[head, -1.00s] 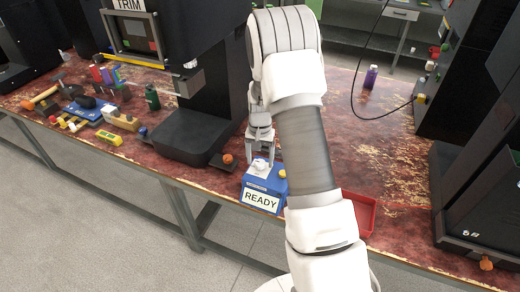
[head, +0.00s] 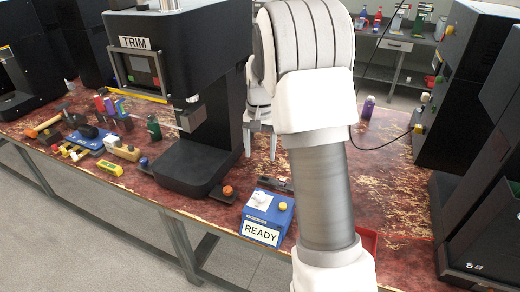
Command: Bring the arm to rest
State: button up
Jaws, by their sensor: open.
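My arm stands in the middle of the head view, bent over the red-brown workbench (head: 385,190). My gripper (head: 260,150) shows partly behind the arm's left side, open, with its fingers pointing down. It is above the bench, beyond the blue box (head: 266,215) labelled READY, and apart from it. The blue box has a white piece and a yellow knob on top. The arm hides part of the gripper, so I cannot see fully between its fingers.
A black TRIM machine (head: 185,80) stands left of my gripper. A red tray (head: 369,240) is partly hidden behind my arm. Tools lie at the left, including a yellow device (head: 110,139). A purple bottle (head: 368,107) and a dark machine (head: 490,150) stand at the right.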

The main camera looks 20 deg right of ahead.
jog(key=shift+r, duration=0.15)
dwell(0.3)
jog(key=s+a+r+n+t, duration=0.3)
jog(key=s+a+r, duration=0.3)
jog(key=s+r, duration=0.6)
jog(key=s+a+r+n+t, duration=0.1)
jog(key=s+a+n, duration=0.1)
jog(key=s, duration=0.5)
jog(key=s+a+n+t, duration=0.1)
jog(key=s+a+n, duration=0.1)
jog(key=s, duration=0.6)
jog(key=shift+s+a+r+t, duration=0.2)
jog(key=shift+s+r+t, duration=0.05)
jog(key=shift+r+t, duration=0.1)
jog(key=shift+d, duration=0.15)
